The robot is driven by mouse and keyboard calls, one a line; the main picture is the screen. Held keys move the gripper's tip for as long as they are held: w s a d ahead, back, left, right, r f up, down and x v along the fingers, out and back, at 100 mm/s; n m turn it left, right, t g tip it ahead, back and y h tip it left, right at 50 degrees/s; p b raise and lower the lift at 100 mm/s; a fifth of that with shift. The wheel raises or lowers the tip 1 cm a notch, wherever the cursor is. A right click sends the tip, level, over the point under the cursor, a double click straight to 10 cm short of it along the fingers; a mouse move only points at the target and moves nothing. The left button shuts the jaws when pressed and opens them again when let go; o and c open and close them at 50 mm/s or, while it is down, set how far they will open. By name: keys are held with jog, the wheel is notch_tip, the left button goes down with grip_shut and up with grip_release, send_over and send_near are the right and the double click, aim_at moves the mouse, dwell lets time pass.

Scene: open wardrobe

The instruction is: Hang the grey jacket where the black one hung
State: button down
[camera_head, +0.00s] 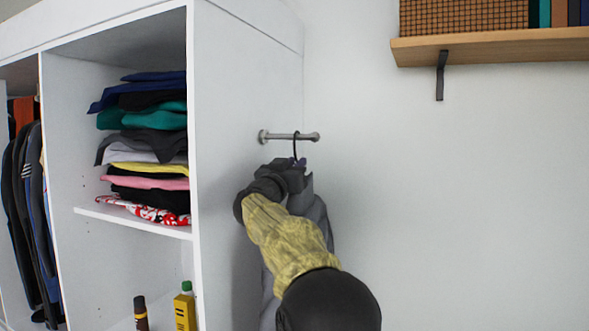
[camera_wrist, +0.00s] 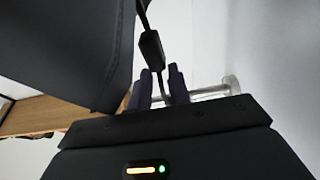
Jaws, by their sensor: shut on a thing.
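The grey jacket (camera_head: 318,222) hangs upright beside the wardrobe's right outer side, partly hidden behind my arm. Its dark hanger hook (camera_head: 295,147) reaches up to a short metal peg (camera_head: 280,136) on that side panel; it appears to loop over the peg. My gripper (camera_head: 296,165) is shut on the hanger just below the hook. In the wrist view, the fingers (camera_wrist: 160,87) close around the hanger's neck (camera_wrist: 152,50), and the peg (camera_wrist: 212,91) passes close by. I cannot tell whether the peg bears the weight. No separate black jacket can be told for sure.
The white wardrobe (camera_head: 245,90) stands at left, with folded clothes (camera_head: 145,140) on a shelf and dark garments (camera_head: 38,210) hanging at far left. Bottles (camera_head: 185,308) stand below. A wooden shelf (camera_head: 490,47) is at upper right. The wall between is clear.

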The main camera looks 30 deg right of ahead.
aim_at(295, 149)
jog(key=shift+w+d+r+p, duration=0.15)
jog(key=shift+w+r+p, duration=0.1)
jog(key=shift+p, duration=0.55)
jog(key=shift+w+r+p, duration=0.1)
jog(key=shift+r+p, duration=0.3)
jog(key=shift+r, duration=0.45)
jog(key=shift+d+r, duration=0.1)
jog(key=shift+r, duration=0.75)
